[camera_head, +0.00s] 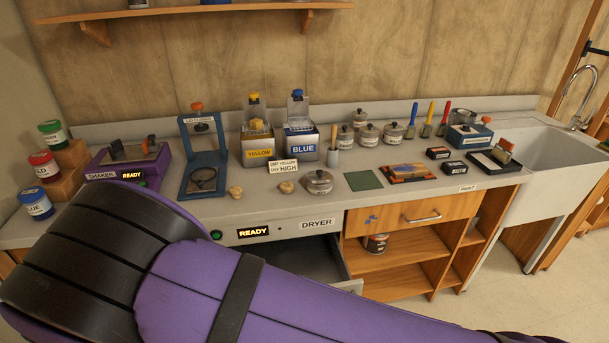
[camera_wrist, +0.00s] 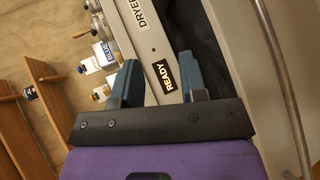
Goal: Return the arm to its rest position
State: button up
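My purple and black arm crosses the bottom of the head view, from the lower left to the lower right edge. My gripper is outside the head view. In the wrist view my gripper (camera_wrist: 158,80) has its two blue-grey fingers spread apart, with nothing between them. Beyond the fingers are the dryer front, with a lit READY sign (camera_wrist: 165,76) and a DRYER label (camera_wrist: 146,22), and a dark open space beside it. I cannot tell the exact distance to the dryer front.
The dryer drawer (camera_head: 352,287) stands open under the counter (camera_head: 420,196), behind my arm. The counter holds a shaker (camera_head: 128,168), a blue stand (camera_head: 205,160), YELLOW (camera_head: 257,150) and BLUE (camera_head: 301,146) containers and several lidded pots. A sink (camera_head: 545,160) is at right, with clear floor below.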

jog(key=w+d+r+m+g+y, duration=0.1)
jog(key=w+d+r+m+g, duration=0.15)
jog(key=d+r, duration=0.65)
jog(key=w+d+r+m+g+y, duration=0.1)
jog(key=w+d+r+m+g, duration=0.15)
jog(key=d+r, duration=0.6)
jog(key=w+d+r+m+g+y, duration=0.15)
jog(key=d+r+g, duration=0.35)
jog(key=r, duration=0.8)
jog(key=s+d+r+m+t+y, duration=0.1)
jog(key=s+d+r+m, duration=0.1)
jog(key=s+d+r, duration=0.35)
jog(key=s+d+r+m+t+y, duration=0.1)
jog(key=s+d+r+y, duration=0.1)
jog(key=d+r, duration=0.5)
jog(key=s+d+r+m+t+y, duration=0.1)
jog(key=s+d+r+t, duration=0.2)
jog(key=s+d, duration=0.4)
jog(key=s, duration=0.6)
jog(key=shift+d+y, duration=0.2)
jog(key=shift+y, duration=0.15)
